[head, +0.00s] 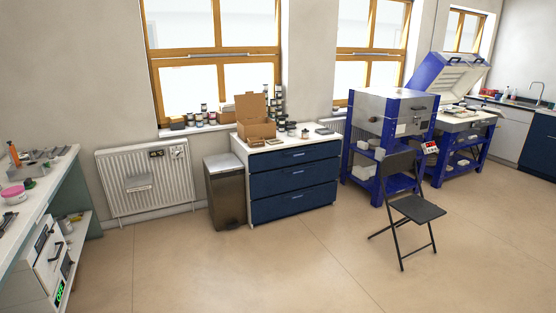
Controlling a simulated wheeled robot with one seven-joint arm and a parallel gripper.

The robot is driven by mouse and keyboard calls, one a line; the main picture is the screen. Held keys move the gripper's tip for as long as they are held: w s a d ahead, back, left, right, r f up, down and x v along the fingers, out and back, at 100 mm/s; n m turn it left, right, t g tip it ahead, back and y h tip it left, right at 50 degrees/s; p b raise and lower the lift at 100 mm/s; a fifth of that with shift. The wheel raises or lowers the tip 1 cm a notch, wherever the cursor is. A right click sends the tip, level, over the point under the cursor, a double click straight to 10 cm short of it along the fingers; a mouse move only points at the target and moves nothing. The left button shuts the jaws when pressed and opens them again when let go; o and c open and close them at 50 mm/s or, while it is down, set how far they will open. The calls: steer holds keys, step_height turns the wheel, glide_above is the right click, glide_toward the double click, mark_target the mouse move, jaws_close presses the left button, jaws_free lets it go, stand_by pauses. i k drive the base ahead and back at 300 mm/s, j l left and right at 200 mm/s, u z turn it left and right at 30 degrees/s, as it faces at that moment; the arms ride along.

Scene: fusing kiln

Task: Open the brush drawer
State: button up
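A low white cabinet with several dark blue drawers stands under the windows in the middle of the head view. Its top drawer (295,156), middle drawer (295,177) and bottom drawer (294,201) all look shut, each with a small light handle on its front. No label shows which of them is the brush drawer. Another dark blue cabinet front (538,142) is at the far right edge, partly cut off. My gripper and arm are not in view.
A grey bin (226,192) stands just left of the drawer cabinet. A black folding chair (411,208) stands to its right, before the blue-framed kiln (394,112). A workbench (40,195) lines the left edge. The floor (240,270) before the drawers is clear.

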mark_target(265, 183)
steer(key=i, duration=2.75)
steer(key=i+l+u, duration=0.2)
steer(key=i+u, duration=0.2)
steer(key=i, duration=0.45)
steer(key=i+l+u, duration=0.4)
steer(key=i, duration=0.45)
steer(key=i+l+u, duration=0.4)
steer(key=i+l, duration=0.35)
steer(key=l, duration=0.05)
